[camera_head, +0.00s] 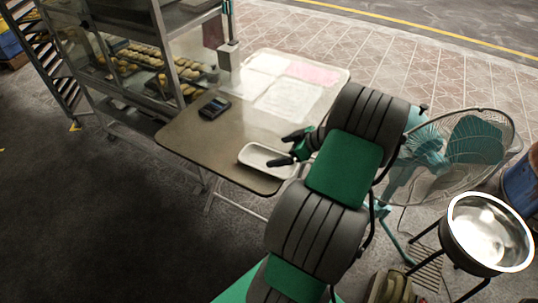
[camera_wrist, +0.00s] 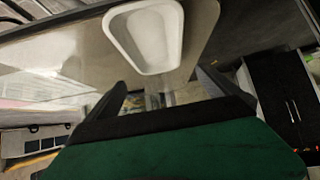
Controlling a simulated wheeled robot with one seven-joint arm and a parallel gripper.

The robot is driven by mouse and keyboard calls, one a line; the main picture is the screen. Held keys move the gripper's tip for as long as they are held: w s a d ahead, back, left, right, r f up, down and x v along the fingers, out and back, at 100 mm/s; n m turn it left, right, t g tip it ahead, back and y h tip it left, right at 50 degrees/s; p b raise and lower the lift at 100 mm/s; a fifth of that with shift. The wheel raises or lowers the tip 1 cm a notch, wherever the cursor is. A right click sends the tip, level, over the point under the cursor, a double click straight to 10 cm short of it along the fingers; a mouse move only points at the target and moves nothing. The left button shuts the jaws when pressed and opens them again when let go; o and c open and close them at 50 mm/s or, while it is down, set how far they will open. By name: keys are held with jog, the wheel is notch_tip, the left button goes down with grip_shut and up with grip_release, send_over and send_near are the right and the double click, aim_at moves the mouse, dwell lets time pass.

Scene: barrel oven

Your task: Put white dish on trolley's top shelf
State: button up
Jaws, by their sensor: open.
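The white dish (camera_head: 262,156) is a shallow, rounded tray lying near the front edge of the folding table (camera_head: 185,137). It also shows in the wrist view (camera_wrist: 148,36), above and between the fingers. My gripper (camera_head: 287,149) is at the right end of the dish in the head view, its fingers apart and nothing held between them. In the wrist view my gripper (camera_wrist: 162,90) has its two fingers spread wide, with the dish beyond the tips. I cannot tell whether a finger touches the dish. I cannot make out a trolley with certainty.
A dark calculator-like device (camera_head: 214,108) and papers (camera_head: 290,98) lie on the table. A glass display cabinet (camera_head: 150,65) with pastries stands behind left. A dark slatted rack (camera_head: 47,60) is at far left. A teal fan (camera_head: 470,140) and a metal bowl (camera_head: 487,232) stand right.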

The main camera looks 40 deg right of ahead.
aim_at(264, 161)
jog(key=shift+s+d+f+g, duration=0.15)
jog(key=shift+d+f, duration=0.1)
jog(key=shift+f, duration=0.4)
jog(key=shift+s+d+f+g, duration=0.1)
jog(key=shift+d+f+g, duration=0.1)
jog(key=shift+f, duration=0.4)
jog(key=p+x, duration=0.1)
jog(key=x, duration=0.6)
jog(key=shift+d+r, duration=0.1)
jog(key=shift+r, duration=0.05)
jog(key=c, duration=1.4)
